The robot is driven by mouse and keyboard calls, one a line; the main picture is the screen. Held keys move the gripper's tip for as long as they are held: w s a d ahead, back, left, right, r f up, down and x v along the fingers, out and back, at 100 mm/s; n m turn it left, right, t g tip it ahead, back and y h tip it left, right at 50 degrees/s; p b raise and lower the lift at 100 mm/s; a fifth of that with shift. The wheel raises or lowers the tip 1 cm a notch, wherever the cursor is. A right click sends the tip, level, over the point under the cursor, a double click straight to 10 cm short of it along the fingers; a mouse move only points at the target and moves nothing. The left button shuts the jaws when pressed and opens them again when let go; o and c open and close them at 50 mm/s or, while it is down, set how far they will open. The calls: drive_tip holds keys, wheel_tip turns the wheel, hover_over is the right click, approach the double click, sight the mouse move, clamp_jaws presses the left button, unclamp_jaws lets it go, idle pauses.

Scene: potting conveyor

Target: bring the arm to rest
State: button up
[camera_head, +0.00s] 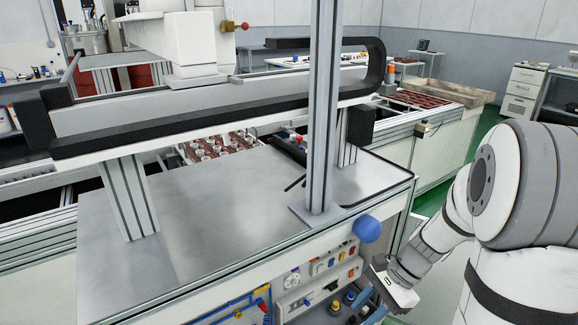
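My white and grey arm (525,190) comes in from the right edge and bends down and to the left.
A black cable chain (210,122) spans the machine. A tray of white pots (222,144) lies behind. Green floor (428,198) is free at right.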

drive_tip(key=s+r+n+t+h+p, duration=0.1)
drive_tip(key=s+r+n+h+p, duration=0.1)
drive_tip(key=r, duration=0.5)
drive_tip(key=s+a+r+n+t+h+p, duration=0.1)
drive_tip(key=s+r+n+h+p, duration=0.1)
drive_tip(key=r+n, duration=0.5)
drive_tip(key=s+r+n+t+h+p, duration=0.2)
drive_tip(key=s+r+n+p, duration=0.2)
drive_tip(key=r, duration=0.3)
drive_tip(key=shift+s+a+r+p, duration=0.25)
drive_tip(key=shift+s+a+p, duration=0.15)
drive_tip(key=shift+p, duration=0.3)
